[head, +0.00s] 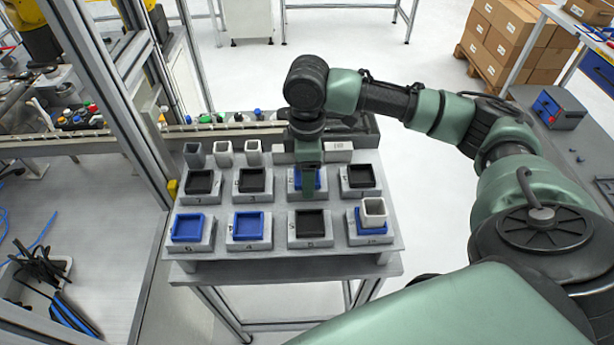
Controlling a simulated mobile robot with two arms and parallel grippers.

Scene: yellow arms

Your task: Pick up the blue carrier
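My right arm reaches in from the right, and its gripper (309,190) points down over the third back-row holder on the grey table (187,267). A blue carrier (321,179) sits in that holder, partly hidden behind the gripper. Contact and finger opening cannot be made out. In the front row, blue carriers lie in the first holder (188,227), the second holder (249,226) and the right-end holder (372,238). The right-end one bears a light grey square cup (374,213). My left gripper is not in view.
Black carriers sit in the back-row holders (201,182) and in a front-row holder (309,224). Several grey cups (224,154) stand along the table's back edge. A conveyor with coloured caps (205,119) runs behind. A metal frame post (105,95) rises at the left.

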